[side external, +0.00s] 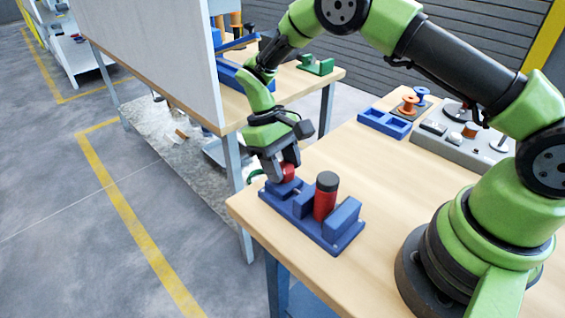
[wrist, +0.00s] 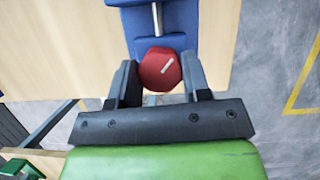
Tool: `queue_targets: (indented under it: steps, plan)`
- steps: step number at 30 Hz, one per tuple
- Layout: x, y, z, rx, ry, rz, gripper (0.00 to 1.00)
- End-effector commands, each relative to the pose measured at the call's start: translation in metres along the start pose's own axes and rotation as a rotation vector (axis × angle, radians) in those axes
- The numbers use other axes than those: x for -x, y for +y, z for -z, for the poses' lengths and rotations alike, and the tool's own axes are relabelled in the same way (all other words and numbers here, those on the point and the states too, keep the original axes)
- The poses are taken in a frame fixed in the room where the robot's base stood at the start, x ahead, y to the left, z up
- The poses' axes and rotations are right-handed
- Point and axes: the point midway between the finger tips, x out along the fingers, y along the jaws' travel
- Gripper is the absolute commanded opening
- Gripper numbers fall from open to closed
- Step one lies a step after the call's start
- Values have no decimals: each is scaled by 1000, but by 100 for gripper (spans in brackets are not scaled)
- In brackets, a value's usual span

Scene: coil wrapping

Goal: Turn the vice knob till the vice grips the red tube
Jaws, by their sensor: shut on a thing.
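The blue vice (side external: 311,218) lies near the corner of the wooden table. The red tube (side external: 325,203) with a dark cap stands upright between its jaws; I cannot tell whether the jaws touch it. The red vice knob (side external: 289,172) is at the vice's far left end. My gripper (side external: 283,172) is shut on the knob. In the wrist view the knob (wrist: 160,69) sits between the two fingers of my gripper (wrist: 160,80), with a white line slanting up to the right on its face. A metal screw (wrist: 157,18) runs from it into the blue body. The tube is not visible in the wrist view.
A blue tray (side external: 384,123), orange spools (side external: 408,104) and a grey fixture board (side external: 455,143) stand at the back right of the table. A white panel (side external: 150,55) and a second bench stand behind. The table middle is clear.

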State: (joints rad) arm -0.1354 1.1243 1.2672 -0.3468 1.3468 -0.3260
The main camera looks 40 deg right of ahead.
Motion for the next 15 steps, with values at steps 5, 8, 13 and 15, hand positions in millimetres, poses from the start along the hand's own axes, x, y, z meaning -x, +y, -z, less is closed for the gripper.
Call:
queue_targets:
  steps: [5,8,13,15]
  plan:
    - [0,0,0,-58,0,25,20]
    - [0,0,0,-114,-1,47,20]
    - [1,1,0,-238,0,98,20]
    - [0,1,0,-296,0,122,20]
